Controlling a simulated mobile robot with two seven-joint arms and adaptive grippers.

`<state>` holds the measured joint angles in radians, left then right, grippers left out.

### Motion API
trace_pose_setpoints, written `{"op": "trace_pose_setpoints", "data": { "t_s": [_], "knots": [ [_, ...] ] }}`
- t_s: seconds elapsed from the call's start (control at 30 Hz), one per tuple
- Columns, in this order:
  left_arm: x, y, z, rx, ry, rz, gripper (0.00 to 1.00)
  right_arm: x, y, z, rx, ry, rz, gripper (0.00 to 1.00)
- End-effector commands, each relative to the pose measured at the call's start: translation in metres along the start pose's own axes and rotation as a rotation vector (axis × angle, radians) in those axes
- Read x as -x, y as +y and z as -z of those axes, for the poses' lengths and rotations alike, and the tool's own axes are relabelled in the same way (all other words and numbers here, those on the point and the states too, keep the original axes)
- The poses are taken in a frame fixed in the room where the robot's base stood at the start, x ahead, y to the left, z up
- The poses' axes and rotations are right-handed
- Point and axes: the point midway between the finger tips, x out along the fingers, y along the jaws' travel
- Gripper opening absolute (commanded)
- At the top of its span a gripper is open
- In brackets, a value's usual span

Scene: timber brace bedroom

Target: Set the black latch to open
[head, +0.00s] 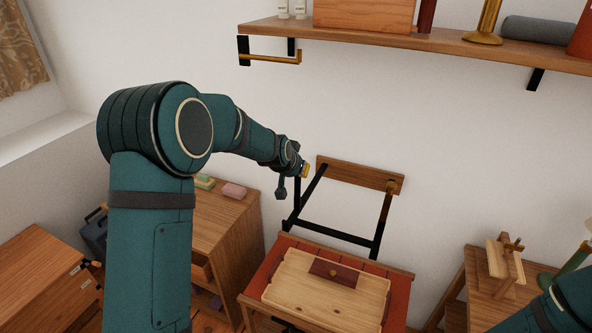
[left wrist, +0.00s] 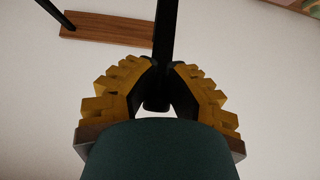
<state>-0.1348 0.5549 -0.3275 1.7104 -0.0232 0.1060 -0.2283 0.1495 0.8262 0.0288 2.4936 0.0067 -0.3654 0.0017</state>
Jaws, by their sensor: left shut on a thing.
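My left gripper (head: 304,171) is at the left end of a wall-mounted wooden rail with black struts. In the left wrist view its yellow-padded fingers (left wrist: 157,85) are closed on a slim black bar (left wrist: 165,30), which looks like the black latch. The bar runs from between the fingers to the top of that view. In the head view a black upright (head: 297,195) shows below the gripper, but the gripper hides its upper end. I cannot tell the latch's setting. My right gripper is out of view.
The wooden rail (head: 350,175) is on the white wall, above a red-panelled table (head: 283,250) with a pale wooden board (head: 315,300). A wooden shelf (head: 400,41) with several objects hangs above. A wooden cabinet (head: 228,235) stands left and a small side table (head: 480,285) right.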

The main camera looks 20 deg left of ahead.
Motion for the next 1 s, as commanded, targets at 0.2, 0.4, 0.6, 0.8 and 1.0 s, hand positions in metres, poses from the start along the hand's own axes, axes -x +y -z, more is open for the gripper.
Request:
{"op": "trace_pose_setpoints", "data": {
  "t_s": [0.2, 0.4, 0.6, 0.8, 1.0],
  "knots": [
    [0.002, 0.001, 0.011, -0.001, 0.029, 0.002, 0.56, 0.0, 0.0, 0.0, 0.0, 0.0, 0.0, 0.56],
    [0.002, 0.0, 0.009, -0.001, 0.023, 0.003, 0.56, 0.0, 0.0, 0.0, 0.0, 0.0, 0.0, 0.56],
    [0.01, 0.0, 0.008, -0.001, 0.022, 0.003, 0.56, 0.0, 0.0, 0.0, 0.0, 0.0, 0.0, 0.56],
    [0.046, 0.001, 0.009, -0.001, 0.026, 0.001, 0.56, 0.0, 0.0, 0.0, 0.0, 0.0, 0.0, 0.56],
    [0.088, 0.003, 0.009, -0.003, 0.027, -0.001, 0.56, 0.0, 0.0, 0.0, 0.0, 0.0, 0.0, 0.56]
  ]
}}
